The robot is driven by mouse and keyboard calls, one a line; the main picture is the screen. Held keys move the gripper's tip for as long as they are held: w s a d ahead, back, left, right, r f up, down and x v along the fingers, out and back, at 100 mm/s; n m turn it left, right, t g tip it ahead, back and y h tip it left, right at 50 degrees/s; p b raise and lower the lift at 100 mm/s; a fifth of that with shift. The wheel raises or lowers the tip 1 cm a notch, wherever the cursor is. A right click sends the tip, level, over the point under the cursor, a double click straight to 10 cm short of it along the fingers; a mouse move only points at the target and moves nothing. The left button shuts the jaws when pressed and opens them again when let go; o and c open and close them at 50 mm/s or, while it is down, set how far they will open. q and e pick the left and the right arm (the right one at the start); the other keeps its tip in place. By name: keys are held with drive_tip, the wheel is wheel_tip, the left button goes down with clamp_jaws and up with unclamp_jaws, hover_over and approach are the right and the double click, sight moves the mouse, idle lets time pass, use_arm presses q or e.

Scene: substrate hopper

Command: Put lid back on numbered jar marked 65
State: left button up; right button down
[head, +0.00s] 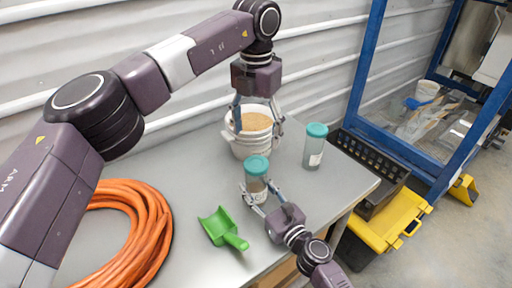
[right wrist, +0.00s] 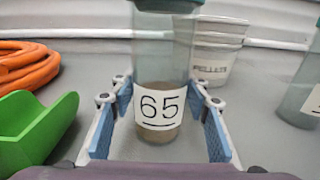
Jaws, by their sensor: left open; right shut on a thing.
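The jar marked 65 (right wrist: 155,70) is clear, with brown material at its bottom and its label facing the right wrist camera. In the head view the jar (head: 256,187) stands upright near the table's front, with a teal lid (head: 257,165) over its mouth; whether the lid is fully seated I cannot tell. My right gripper (head: 256,195) is shut on the jar's lower part, a finger on each side; it also shows in the right wrist view (right wrist: 160,122). My left gripper (head: 257,116) is open, pointing down, its fingers in front of the white bucket's sides.
The white bucket (head: 248,147) of tan pellets stands behind the jar. A second teal-lidded jar (head: 313,154) stands right of it. A green scoop (head: 222,228) and an orange hose coil (head: 135,240) lie on the grey table (head: 190,180). A black crate (head: 370,160) is beyond the right edge.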

drive_tip(key=c, duration=1)
unclamp_jaws()
use_arm(q)
wheel_tip(320, 180, up, 2)
drive_tip(key=shift+r, duration=0.1)
use_arm(e)
drive_tip(key=shift+s, duration=0.1)
drive_tip(key=shift+s+d, duration=0.25)
drive_tip(key=v, duration=1.1)
drive_tip(key=shift+s, duration=0.1)
drive_tip(key=shift+r, duration=0.1)
